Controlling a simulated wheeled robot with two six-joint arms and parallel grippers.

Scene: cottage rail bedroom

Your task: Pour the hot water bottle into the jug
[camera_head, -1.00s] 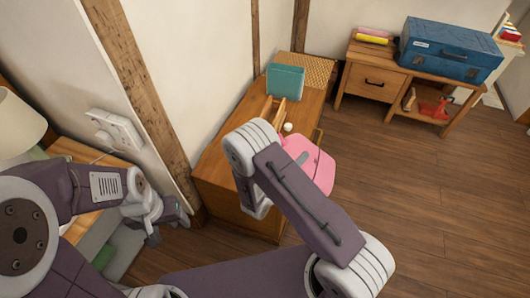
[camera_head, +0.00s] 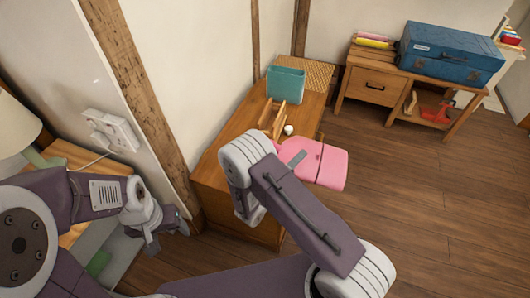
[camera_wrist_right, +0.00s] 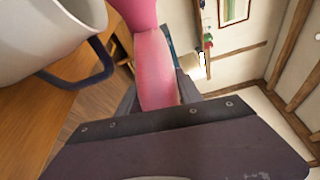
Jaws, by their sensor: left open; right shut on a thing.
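The pink hot water bottle (camera_head: 324,170) is in my right gripper (camera_head: 296,159), held off the right side of the wooden cabinet, stretched out to the right. In the right wrist view the pink bottle (camera_wrist_right: 155,75) rises from behind the dark gripper (camera_wrist_right: 150,122). A pale vessel with a dark blue handle (camera_wrist_right: 40,35), seemingly the jug, fills the upper left of that view, close to the bottle; I cannot tell if they touch. My left gripper (camera_head: 162,228) is open and empty at the lower left.
The wooden cabinet (camera_head: 222,150) stands along the wall, with a teal holder (camera_head: 286,84), a wooden stand and a small white item on top. A second wooden unit (camera_head: 372,85) carries a blue case (camera_head: 450,50). The floor (camera_head: 420,190) at right is clear.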

